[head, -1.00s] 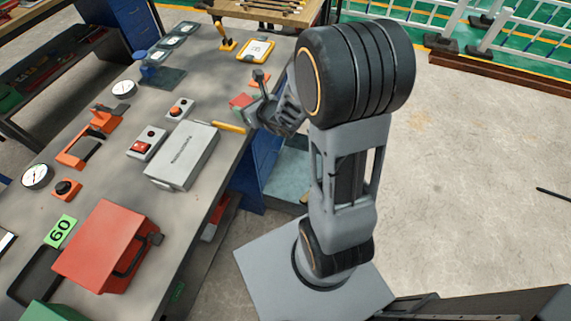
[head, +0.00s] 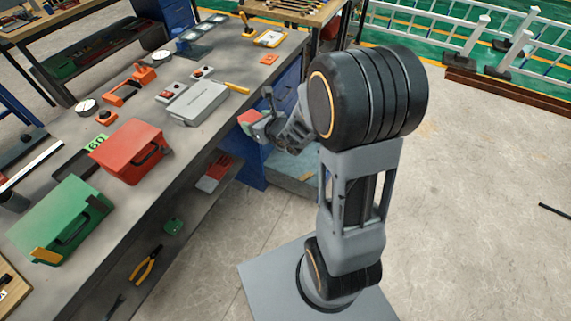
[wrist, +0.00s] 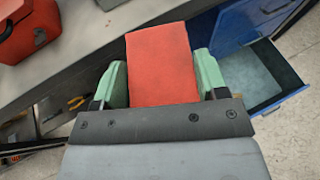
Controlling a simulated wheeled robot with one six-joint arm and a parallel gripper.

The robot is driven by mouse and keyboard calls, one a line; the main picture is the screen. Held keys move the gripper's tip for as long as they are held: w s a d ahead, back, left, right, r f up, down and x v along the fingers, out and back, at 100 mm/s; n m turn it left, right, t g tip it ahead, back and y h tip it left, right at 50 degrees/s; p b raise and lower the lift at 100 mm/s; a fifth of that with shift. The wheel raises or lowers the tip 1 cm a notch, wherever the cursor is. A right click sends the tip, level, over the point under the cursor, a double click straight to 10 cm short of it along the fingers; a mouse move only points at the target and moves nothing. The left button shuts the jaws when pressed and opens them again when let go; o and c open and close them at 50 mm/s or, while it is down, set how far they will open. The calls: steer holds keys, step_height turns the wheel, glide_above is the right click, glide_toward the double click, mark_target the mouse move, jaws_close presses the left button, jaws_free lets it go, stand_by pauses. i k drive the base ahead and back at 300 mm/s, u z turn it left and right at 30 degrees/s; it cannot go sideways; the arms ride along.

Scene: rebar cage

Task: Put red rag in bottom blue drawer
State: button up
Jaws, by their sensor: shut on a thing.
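The red rag (wrist: 160,62) is a flat red block shape between the two green fingers of my gripper (wrist: 163,82). My gripper is shut on it. In the head view the rag (head: 247,117) shows at the tip of my gripper (head: 258,121), just off the workbench's edge and above the floor side. The blue drawer unit (head: 289,98) stands under the far end of the bench. A low blue drawer (wrist: 279,102) is pulled out, with a pale, empty-looking inside. In the head view this open drawer (head: 284,172) is partly hidden behind my arm.
The workbench (head: 215,130) holds a red toolbox (head: 128,150), a green toolbox (head: 60,220), a grey box (head: 198,102) and several small devices. Pliers (head: 146,265) lie on the lower shelf. The floor to the right is largely clear.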

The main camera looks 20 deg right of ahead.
mark_target(316, 158)
steer(key=u, duration=3.6)
steer(key=k, duration=2.55)
steer(key=z, duration=1.75)
steer(key=i, duration=0.5)
steer(key=u, duration=0.05)
